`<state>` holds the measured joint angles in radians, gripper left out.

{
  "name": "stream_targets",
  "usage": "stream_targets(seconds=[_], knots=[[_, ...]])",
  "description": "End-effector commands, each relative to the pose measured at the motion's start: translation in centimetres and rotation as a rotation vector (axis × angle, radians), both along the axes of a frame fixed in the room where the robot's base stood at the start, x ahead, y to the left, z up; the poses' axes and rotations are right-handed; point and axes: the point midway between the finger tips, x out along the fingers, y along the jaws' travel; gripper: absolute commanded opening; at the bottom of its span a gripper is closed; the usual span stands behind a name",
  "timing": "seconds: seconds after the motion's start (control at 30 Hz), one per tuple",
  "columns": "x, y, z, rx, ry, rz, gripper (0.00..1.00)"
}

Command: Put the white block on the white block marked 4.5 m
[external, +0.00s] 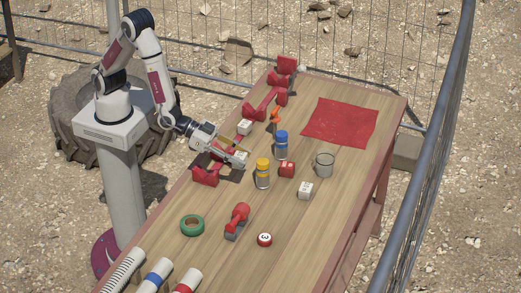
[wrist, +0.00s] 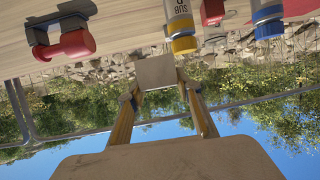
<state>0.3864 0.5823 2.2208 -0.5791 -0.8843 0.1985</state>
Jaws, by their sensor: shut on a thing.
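My gripper (external: 236,154) is shut on a white block (external: 240,159) above the left side of the table. In the wrist view this block (wrist: 156,72) shows a plain pale face between the fingertips. A second white block (external: 305,191) with small dark marks stands on the table to the right, below the glass. A third white block (external: 244,128) stands at the left edge, behind my gripper. The markings are too small to read, so I cannot tell which block is marked 4.5 m. The held block is apart from both.
A yellow-capped bottle (external: 263,174), a blue-capped bottle (external: 281,146), a red block (external: 287,170) and a glass (external: 325,165) stand right of my gripper. Green tape (external: 192,226) and a red-handled tool (external: 238,219) lie nearer. The front right tabletop is clear.

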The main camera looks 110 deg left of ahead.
Motion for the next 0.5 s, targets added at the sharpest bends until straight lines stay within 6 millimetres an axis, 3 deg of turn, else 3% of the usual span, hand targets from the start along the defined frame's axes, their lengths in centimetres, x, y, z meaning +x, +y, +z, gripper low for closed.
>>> stream_targets(seconds=[0.27,0.5], knots=[[0.4,9.5,1.8,-0.001,-0.002,0.25,0.14],[-0.9,16.8,2.8,-0.002,0.0,0.464,0.14]])
